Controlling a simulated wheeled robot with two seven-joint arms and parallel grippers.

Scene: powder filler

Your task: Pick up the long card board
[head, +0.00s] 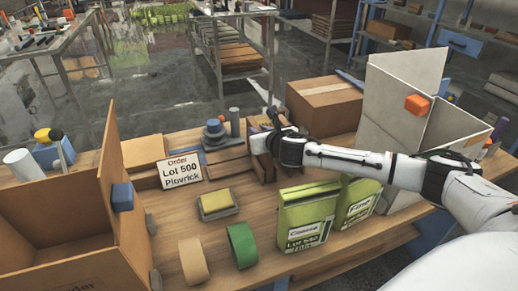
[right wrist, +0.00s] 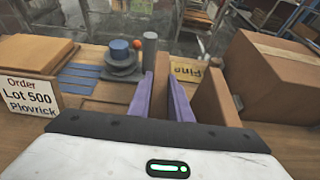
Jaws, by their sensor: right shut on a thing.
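My right gripper (head: 258,143) reaches in from the right over the middle of the table, low near the wooden holder. In the right wrist view, two purple upright pieces (right wrist: 180,108) flank a thin brown card board (right wrist: 161,88) standing on edge. Another upright brown board (right wrist: 215,97) stands just to the right, apart from the held one. My left gripper is not in view.
A closed cardboard box (head: 325,103) stands behind the gripper. Green pouches (head: 307,215) stand in front of my right arm. An open carton (head: 75,215) fills the left side.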

